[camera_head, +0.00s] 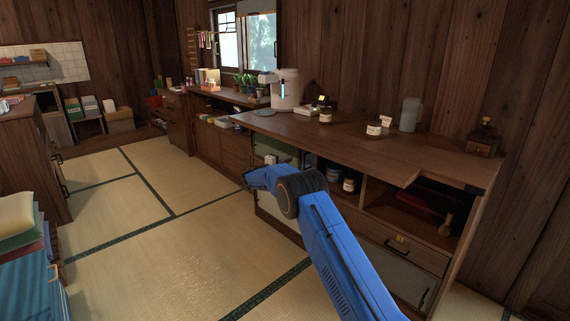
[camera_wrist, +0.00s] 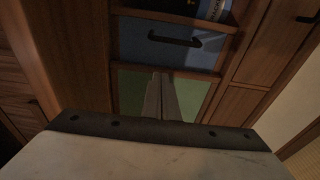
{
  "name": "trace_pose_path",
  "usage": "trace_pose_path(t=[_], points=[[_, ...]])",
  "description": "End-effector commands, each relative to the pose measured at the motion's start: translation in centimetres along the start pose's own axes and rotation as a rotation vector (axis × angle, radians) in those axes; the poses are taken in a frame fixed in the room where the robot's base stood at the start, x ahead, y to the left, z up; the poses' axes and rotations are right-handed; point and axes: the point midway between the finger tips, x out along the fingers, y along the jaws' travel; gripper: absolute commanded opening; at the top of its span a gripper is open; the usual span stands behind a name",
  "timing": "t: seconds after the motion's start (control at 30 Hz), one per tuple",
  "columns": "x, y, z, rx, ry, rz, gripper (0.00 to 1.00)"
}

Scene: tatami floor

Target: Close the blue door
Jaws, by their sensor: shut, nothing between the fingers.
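A blue door panel (camera_wrist: 160,45) with a dark bar handle (camera_wrist: 175,39) shows in the upper middle of the wrist view, framed by brown wood. A green panel (camera_wrist: 135,92) lies beside it, below it in that picture. My gripper (camera_wrist: 160,76) is shut and empty. Its fingers lie across the green panel in the picture, with the tips near the wooden strip beside the blue door. I cannot tell whether they touch. In the head view a small blue patch (camera_head: 308,160) shows between the green panel (camera_head: 275,148) and the jars. My arm hides much of the cabinet front.
The wooden counter (camera_head: 350,146) above holds a white dispenser (camera_head: 285,90), small jars and a grinder (camera_head: 483,138). The tatami floor (camera_head: 165,240) to the left is clear. Stacked cushions (camera_head: 25,230) lie at the left edge.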

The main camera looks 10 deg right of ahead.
Motion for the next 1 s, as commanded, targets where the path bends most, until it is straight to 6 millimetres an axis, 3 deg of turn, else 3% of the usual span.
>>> trace_pose_path(t=[0.2,0.57,1.0], points=[[2.9,-0.1,0.1,0.000,-0.001,0.000,0.00],[5.8,-0.1,0.1,0.001,-0.001,-0.001,0.00],[5.0,0.1,2.2,0.000,0.000,-0.001,0.00]])
